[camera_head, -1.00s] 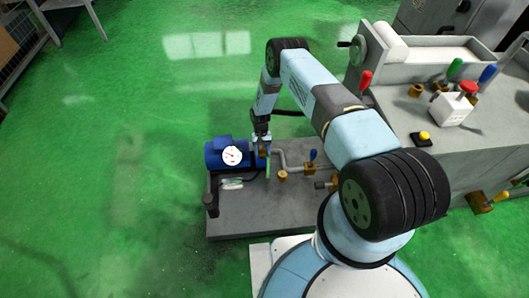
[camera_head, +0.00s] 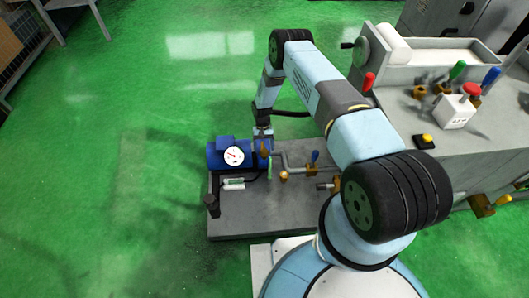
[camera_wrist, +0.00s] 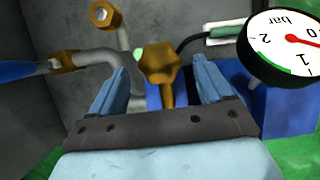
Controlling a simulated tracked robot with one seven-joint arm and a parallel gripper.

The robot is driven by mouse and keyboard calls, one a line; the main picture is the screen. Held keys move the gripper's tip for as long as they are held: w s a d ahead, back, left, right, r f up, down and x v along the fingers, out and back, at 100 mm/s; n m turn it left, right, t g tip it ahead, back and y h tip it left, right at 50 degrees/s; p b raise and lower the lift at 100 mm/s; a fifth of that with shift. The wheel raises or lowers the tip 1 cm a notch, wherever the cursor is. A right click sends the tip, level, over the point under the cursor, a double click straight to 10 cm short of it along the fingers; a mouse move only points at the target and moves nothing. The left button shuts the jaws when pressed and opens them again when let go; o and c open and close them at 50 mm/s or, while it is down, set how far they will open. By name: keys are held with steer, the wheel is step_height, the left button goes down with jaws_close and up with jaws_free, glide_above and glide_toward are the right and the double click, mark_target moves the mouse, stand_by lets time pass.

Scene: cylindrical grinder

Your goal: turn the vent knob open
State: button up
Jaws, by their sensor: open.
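A brass star-shaped knob (camera_wrist: 160,67), apparently the vent knob, stands on a brass stem in the wrist view. My gripper (camera_wrist: 165,85) is open, with one blue-grey finger to the left of the knob and one to the right. The knob shows between the fingers with a gap on each side, and I see no contact. In the head view my gripper (camera_head: 263,139) points down over the pump unit beside the pressure gauge (camera_head: 234,155). The knob is small there and partly hidden by the gripper.
The white-faced gauge (camera_wrist: 290,45) is close to the right finger in the wrist view. A pipe (camera_wrist: 95,60) and a blue-handled valve (camera_wrist: 45,67) lie left. The blue motor (camera_head: 218,152) sits on a grey base (camera_head: 240,222). The grinder (camera_head: 420,110) stands right.

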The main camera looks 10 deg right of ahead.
steer(key=v, duration=0.9)
steer(key=shift+r, duration=0.35)
steer(key=shift+w, duration=0.1)
